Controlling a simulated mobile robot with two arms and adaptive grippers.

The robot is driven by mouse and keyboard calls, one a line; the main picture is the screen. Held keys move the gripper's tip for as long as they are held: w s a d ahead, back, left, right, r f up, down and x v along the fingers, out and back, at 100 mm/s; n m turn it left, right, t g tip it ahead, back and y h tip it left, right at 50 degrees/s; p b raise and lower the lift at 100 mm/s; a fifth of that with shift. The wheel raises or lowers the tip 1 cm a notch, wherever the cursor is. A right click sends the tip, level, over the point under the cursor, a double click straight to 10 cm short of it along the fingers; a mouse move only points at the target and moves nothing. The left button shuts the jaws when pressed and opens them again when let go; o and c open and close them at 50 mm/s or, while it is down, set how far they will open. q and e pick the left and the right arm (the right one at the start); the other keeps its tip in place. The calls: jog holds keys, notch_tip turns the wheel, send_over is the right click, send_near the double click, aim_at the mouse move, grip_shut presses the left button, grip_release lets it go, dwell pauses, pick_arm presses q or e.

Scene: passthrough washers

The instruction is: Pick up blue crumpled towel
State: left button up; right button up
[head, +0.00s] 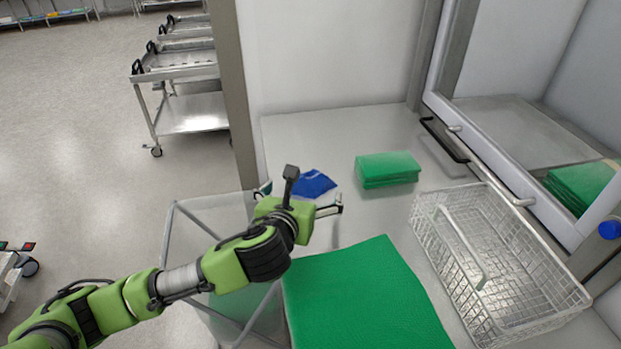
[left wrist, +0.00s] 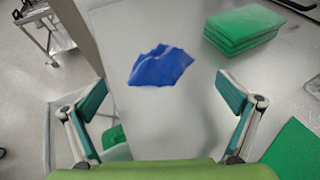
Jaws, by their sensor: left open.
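The blue crumpled towel (head: 314,184) lies on the steel counter (head: 290,135), left of a green folded stack, and part of it is hidden behind my left gripper in the head view. In the left wrist view the whole blue towel (left wrist: 160,66) shows, ahead of the fingers and roughly centred between them. My left gripper (head: 326,203) is open and empty. Its two spread fingers show in the left wrist view (left wrist: 165,103), apart from the towel. My right gripper is not in view.
A green folded stack (head: 387,169) stands right of the towel. A large green cloth (head: 365,300) lies nearer. A wire basket (head: 495,265) stands at right, by a window with a black handle (head: 444,139). A clear-sided bin (head: 200,225) stands left of the counter. Steel carts (head: 190,112) stand behind.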

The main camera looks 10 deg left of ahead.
aim_at(308, 185)
pick_arm(q)
jog(key=shift+p+x, duration=0.4)
jog(key=shift+x, duration=0.6)
jog(key=p+x, duration=0.1)
jog(key=x, duration=0.2)
jog(key=shift+w+f+p, duration=0.15)
jog(key=shift+w+p, duration=0.2)
jog(key=shift+w+d+f, duration=0.1)
jog(key=shift+w+f, duration=0.1)
jog(key=shift+w, duration=0.1)
jog(key=shift+s, duration=0.1)
jog(key=c, duration=1.4)
jog(key=shift+c, duration=0.5)
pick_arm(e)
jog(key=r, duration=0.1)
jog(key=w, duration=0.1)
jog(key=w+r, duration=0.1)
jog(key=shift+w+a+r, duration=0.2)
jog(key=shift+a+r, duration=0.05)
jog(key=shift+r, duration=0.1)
pick_arm(q)
jog(key=shift+r, duration=0.1)
